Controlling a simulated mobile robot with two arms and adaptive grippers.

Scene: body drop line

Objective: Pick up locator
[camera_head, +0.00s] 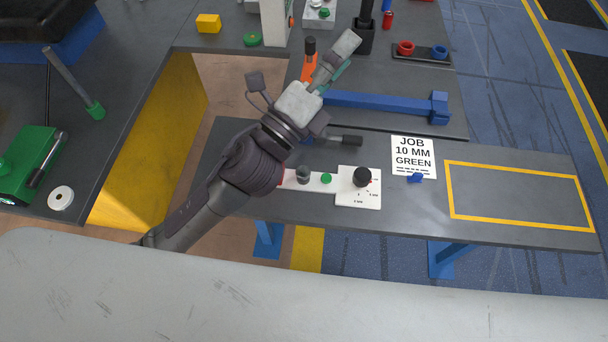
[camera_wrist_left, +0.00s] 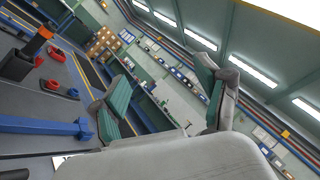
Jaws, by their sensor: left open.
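No object is clearly marked as the locator. Ring-like pieces show in the head view: a green one (camera_head: 252,39) at the top, and a red one (camera_head: 405,47) and a blue one (camera_head: 439,51) on a dark tray (camera_head: 424,56). The red ring (camera_wrist_left: 52,86) and blue ring (camera_wrist_left: 73,93) also show in the left wrist view. A white card (camera_head: 413,157) reads "JOB 10 MM GREEN". My left gripper (camera_head: 305,75) is open with green pads and empty, above the bench left of the blue bar. Its fingers (camera_wrist_left: 168,100) are spread in the left wrist view.
A blue bar (camera_head: 385,104) lies on the back bench, with an orange-handled tool (camera_head: 309,62) behind my gripper. A white panel with a black knob (camera_head: 362,177) sits on the front bench. The yellow-outlined area (camera_head: 520,196) is clear. A yellow block (camera_head: 208,23) stands top left.

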